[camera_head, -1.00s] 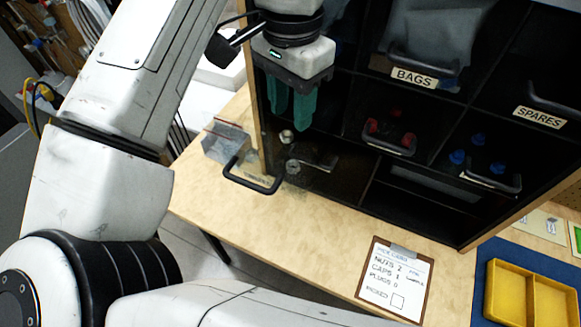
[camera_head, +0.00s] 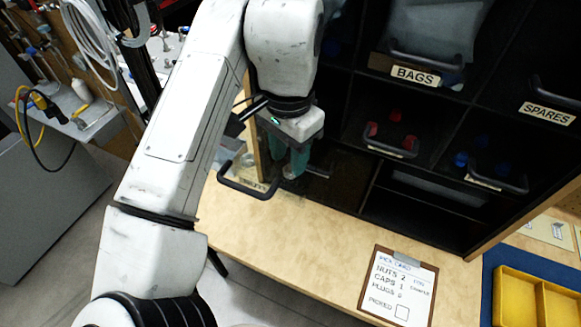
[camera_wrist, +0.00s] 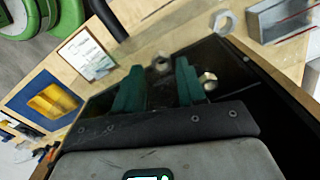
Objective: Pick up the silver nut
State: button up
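My gripper (camera_head: 292,162) has green fingers and reaches down into the dark lower-left compartment of the cabinet. In the wrist view its fingers (camera_wrist: 158,84) are apart with nothing clearly between them. One silver nut (camera_wrist: 160,64) lies just beyond the gap between the fingertips; I cannot tell how deep it sits. A second silver nut (camera_wrist: 208,80) is just outside the right finger. A third (camera_wrist: 223,22) lies farther off, near a metal box. In the head view the fingers partly cover a nut (camera_head: 291,172).
A black handle (camera_head: 248,188) sticks out in front of the compartment. The metal box (camera_wrist: 283,20) is at upper right in the wrist view. Bins of red caps (camera_head: 392,130) and blue parts (camera_head: 480,162) are to the right. A pick card (camera_head: 397,287) and yellow tray (camera_head: 535,300) lie in front.

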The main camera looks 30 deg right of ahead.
jog(key=shift+f, duration=1.55)
grip_shut()
